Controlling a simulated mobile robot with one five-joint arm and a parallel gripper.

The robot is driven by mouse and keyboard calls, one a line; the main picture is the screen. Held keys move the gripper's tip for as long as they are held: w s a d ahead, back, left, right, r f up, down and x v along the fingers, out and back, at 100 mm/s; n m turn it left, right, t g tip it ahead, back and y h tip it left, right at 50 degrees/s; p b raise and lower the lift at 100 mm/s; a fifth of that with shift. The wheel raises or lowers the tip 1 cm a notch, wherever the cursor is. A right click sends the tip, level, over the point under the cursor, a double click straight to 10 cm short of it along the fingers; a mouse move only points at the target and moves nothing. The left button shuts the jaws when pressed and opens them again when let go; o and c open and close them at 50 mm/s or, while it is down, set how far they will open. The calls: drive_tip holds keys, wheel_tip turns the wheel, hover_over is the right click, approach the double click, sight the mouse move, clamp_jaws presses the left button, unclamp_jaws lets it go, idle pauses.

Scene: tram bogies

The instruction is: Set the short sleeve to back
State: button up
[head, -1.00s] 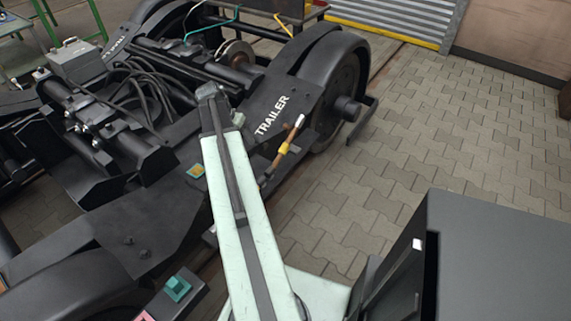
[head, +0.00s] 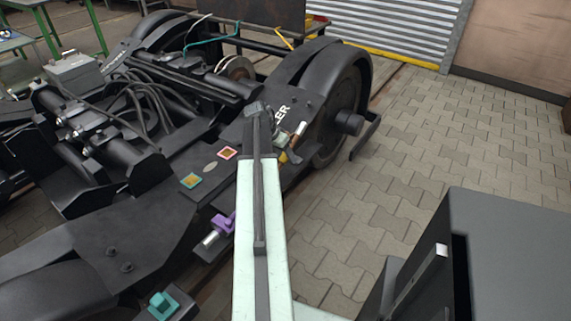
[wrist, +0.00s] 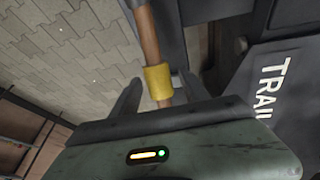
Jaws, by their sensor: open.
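A brown rod with a short yellow sleeve (head: 283,158) stands tilted at the side of the black bogie frame, close to the wheel. In the wrist view the yellow sleeve (wrist: 158,82) lies between the two fingers of my gripper (wrist: 157,92). The fingers are apart, one on each side of the rod, and I see no clear grip on it. In the head view my gripper (head: 284,136) is at the rod and hides part of it. The rod's pale metal tip (head: 300,128) shows beyond it.
A purple part (head: 223,223) with a metal pin and a teal block (head: 161,304) sit along the bogie's near side. Paved floor (head: 430,140) on the right is clear.

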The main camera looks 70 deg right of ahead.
drive_tip(key=shift+f, duration=0.1)
clamp_jaws()
idle(1.4)
